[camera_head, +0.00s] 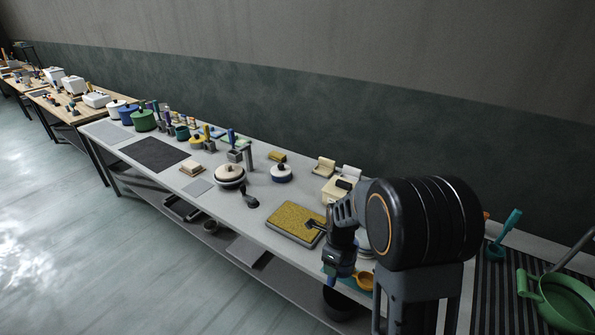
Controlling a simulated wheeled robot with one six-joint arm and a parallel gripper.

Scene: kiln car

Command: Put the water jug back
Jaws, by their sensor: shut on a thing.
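My gripper (336,264) is at the end of my dark arm, over the front edge of the long grey bench (268,211). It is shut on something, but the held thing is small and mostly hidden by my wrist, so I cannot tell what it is. I cannot make out a water jug for certain anywhere in view. Just left of my wrist, a gold-topped tray (290,226) lies on the bench. My large arm joint hides part of the bench on the right.
A green pan (560,303) lies at the right. A lower shelf holds trays, and open floor lies in front.

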